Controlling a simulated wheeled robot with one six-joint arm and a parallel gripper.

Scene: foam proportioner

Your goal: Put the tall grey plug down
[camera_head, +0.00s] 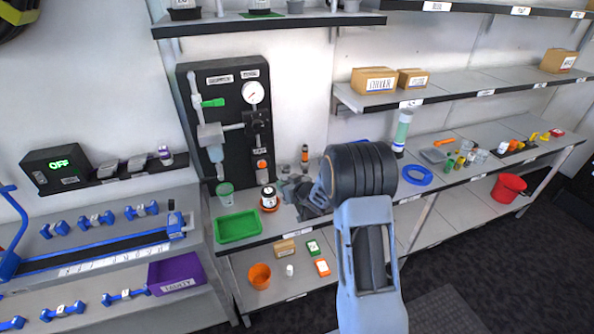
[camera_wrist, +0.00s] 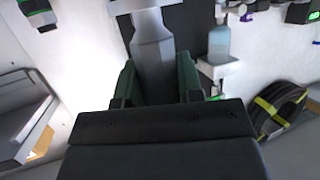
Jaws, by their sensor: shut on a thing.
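In the wrist view, my gripper (camera_wrist: 157,84) has its two dark green fingers closed on either side of a tall grey plug (camera_wrist: 153,55). The plug is a pale grey, faceted piece with a narrower neck and a wider part at the top of the picture. Its lower end is hidden behind the gripper body. In the head view, my arm covers most of the gripper, and I cannot make out the held plug clearly there.
A black panel (camera_head: 264,88) with a gauge (camera_head: 253,92) stands behind the bench. A blue ring (camera_head: 417,175) lies to the right. Some bench top is bare.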

